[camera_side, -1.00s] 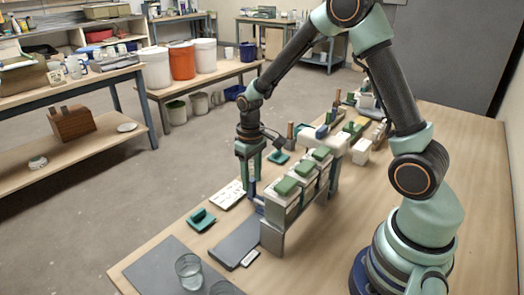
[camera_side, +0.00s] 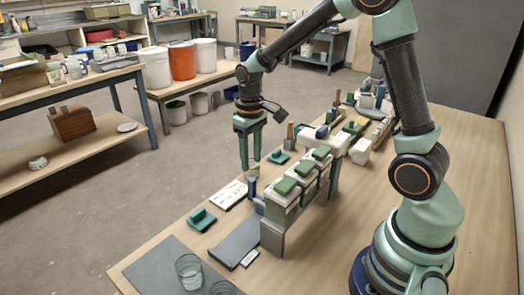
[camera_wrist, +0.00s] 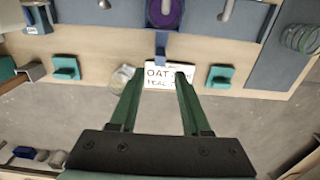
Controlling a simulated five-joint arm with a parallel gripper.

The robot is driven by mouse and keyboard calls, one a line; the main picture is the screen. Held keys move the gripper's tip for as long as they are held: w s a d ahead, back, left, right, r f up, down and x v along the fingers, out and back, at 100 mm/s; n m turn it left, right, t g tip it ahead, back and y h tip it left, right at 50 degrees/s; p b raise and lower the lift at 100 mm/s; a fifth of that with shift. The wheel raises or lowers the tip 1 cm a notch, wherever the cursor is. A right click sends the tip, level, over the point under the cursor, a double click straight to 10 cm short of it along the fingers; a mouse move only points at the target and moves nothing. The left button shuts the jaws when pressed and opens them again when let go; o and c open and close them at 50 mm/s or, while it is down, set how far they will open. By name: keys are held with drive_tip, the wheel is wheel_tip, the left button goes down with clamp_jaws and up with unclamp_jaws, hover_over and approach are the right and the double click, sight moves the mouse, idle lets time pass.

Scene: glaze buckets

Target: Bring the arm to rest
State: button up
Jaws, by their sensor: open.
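My gripper (camera_side: 250,174) hangs above the work table, its two green fingers pointing down and apart with nothing between them. In the wrist view the fingers of my gripper (camera_wrist: 157,74) spread in front of a white card with dark lettering (camera_wrist: 160,82). In the side view the white card (camera_side: 229,195) lies on the table below and left of my gripper. A grey stand (camera_side: 272,237) with several white containers under green lids is just right of it. A small blue post (camera_side: 252,188) is close below the fingertips.
A teal handled piece (camera_side: 202,220), a grey slab (camera_side: 236,242) and a clear glass (camera_side: 188,271) are at the near left of the table. Another teal piece (camera_side: 279,157) lies behind the gripper. The table's right side (camera_side: 470,190) is largely clear apart from my base.

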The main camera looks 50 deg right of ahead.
drive_tip(key=shift+r, duration=0.2)
drive_tip(key=s+a+r+t, duration=0.3)
drive_tip(key=s+r+t, duration=0.2)
drive_tip(key=s+r, duration=0.6)
drive_tip(key=shift+s+a+r+t, duration=0.3)
drive_tip(key=shift+s+a+r, duration=0.1)
drive_tip(key=shift+r, duration=0.45)
